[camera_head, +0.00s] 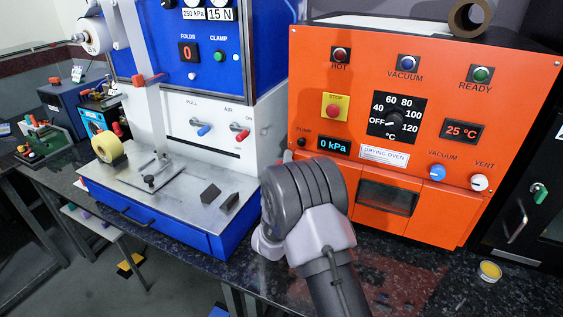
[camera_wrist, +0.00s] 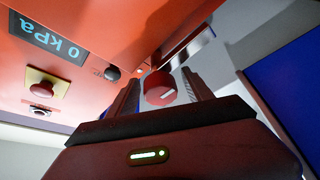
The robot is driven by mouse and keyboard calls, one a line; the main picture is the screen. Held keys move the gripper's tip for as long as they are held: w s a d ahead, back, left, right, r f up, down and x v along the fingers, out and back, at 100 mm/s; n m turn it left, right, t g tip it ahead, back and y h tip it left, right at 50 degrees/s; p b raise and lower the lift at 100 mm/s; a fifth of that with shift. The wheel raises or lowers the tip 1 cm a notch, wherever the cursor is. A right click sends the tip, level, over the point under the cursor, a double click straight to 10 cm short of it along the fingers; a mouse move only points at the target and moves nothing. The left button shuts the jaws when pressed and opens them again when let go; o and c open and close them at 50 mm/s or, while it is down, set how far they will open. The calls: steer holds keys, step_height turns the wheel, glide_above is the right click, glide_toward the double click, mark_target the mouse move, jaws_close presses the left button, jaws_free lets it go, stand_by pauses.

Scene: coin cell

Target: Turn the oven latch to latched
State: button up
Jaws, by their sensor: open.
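The orange drying oven (camera_head: 420,60) stands at the right in the head view, with its door and small dark window (camera_head: 387,197) shut. In the wrist view, a round red knob (camera_wrist: 160,88) with a white mark, apparently the oven latch, sits between the two fingers of my gripper (camera_wrist: 162,92). My gripper is open, with one finger on each side of the knob; I cannot tell whether either touches it. In the head view my arm covers the lower left edge of the oven, and the fingers and knob are hidden.
A blue and white machine (camera_head: 200,120) with a metal plate stands close to the left of the oven, leaving a narrow gap. A red stop button (camera_head: 335,107) and a kPa display (camera_head: 334,146) are on the oven front. A yellow-topped tin (camera_head: 489,271) stands at the right.

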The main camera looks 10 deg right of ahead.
steer(key=shift+x, duration=0.95)
jaws_close()
